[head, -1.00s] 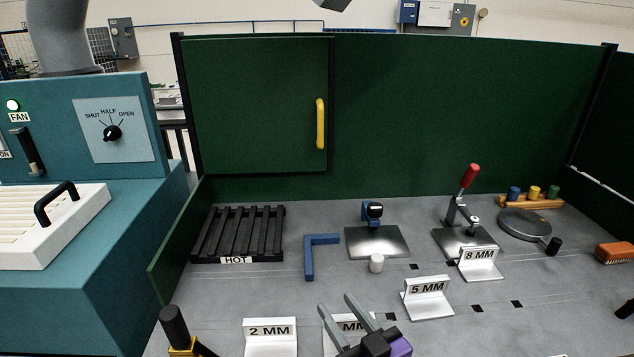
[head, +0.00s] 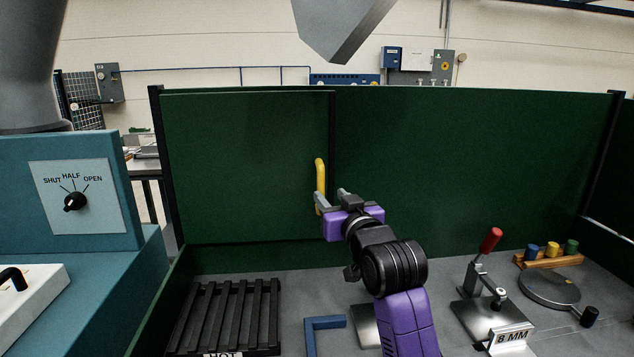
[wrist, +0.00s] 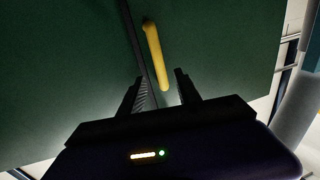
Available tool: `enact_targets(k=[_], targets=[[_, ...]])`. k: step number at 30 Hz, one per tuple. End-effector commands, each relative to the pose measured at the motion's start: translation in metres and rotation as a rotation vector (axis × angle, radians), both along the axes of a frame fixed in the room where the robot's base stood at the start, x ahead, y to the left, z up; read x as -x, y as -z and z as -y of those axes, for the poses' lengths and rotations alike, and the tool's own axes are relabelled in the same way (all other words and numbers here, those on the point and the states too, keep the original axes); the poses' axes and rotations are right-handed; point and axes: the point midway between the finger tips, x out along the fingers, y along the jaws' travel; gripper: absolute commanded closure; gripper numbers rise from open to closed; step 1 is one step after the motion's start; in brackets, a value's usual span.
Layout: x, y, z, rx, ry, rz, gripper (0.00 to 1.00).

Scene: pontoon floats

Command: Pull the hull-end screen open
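The hull-end screen (head: 240,165) is a dark green panel at the left of the green back wall, and it looks shut in line with it. Its yellow upright bar handle (head: 320,172) sits near its right edge, and it also shows in the wrist view (wrist: 156,58). My gripper (head: 331,197) is up at the handle's lower part, which it partly hides. In the wrist view my gripper's fingers (wrist: 160,88) are spread apart, with the handle's lower end ahead of and between their tips. I cannot tell whether they touch it.
A black slatted rack (head: 228,315) marked HOT stands below the screen. A red-handled clamp (head: 489,241) and a round plate (head: 548,287) are at the right. A teal cabinet with a dial (head: 75,202) stands at the left.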

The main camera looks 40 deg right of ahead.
Motion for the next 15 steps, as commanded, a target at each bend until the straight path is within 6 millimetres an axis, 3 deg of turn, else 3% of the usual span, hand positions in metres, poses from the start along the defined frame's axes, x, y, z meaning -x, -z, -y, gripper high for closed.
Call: enact_targets(k=[5,15], targets=[[-0.013,-0.002,0.006,0.001,0.001,0.002,0.60],[-0.059,-0.002,0.025,0.000,0.000,0.001,0.60]])
